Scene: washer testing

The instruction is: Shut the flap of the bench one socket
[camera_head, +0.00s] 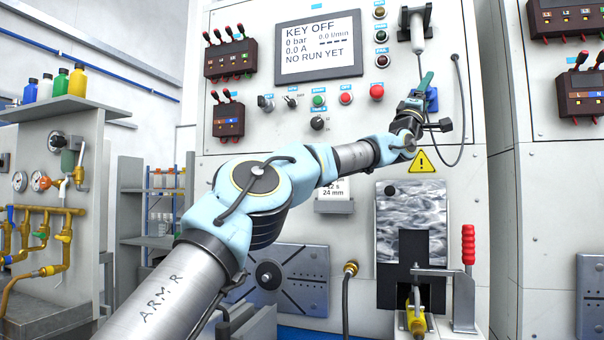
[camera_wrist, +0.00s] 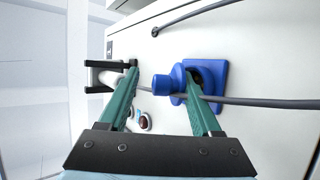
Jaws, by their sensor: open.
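The bench one socket is a blue square plate (camera_wrist: 218,72) on the white panel in the wrist view. A small part of it shows behind my gripper in the head view (camera_head: 433,97). A blue round part (camera_wrist: 160,88), apparently the flap, sticks out at the plate's left side in the wrist view; its exact angle is unclear. A dark opening in the plate is partly hidden by my right finger. My gripper (camera_wrist: 162,70) is open, its green fingers on either side of the blue round part, with nothing visibly clamped. My gripper also shows in the head view (camera_head: 424,84).
A grey cable (camera_wrist: 270,102) passes close to my fingers. A white cylinder (camera_head: 417,32) hangs in a black bracket above the socket. A red stop button (camera_head: 376,91) and a yellow warning sign (camera_head: 422,162) are nearby. A red-handled clamp (camera_head: 468,245) stands lower down.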

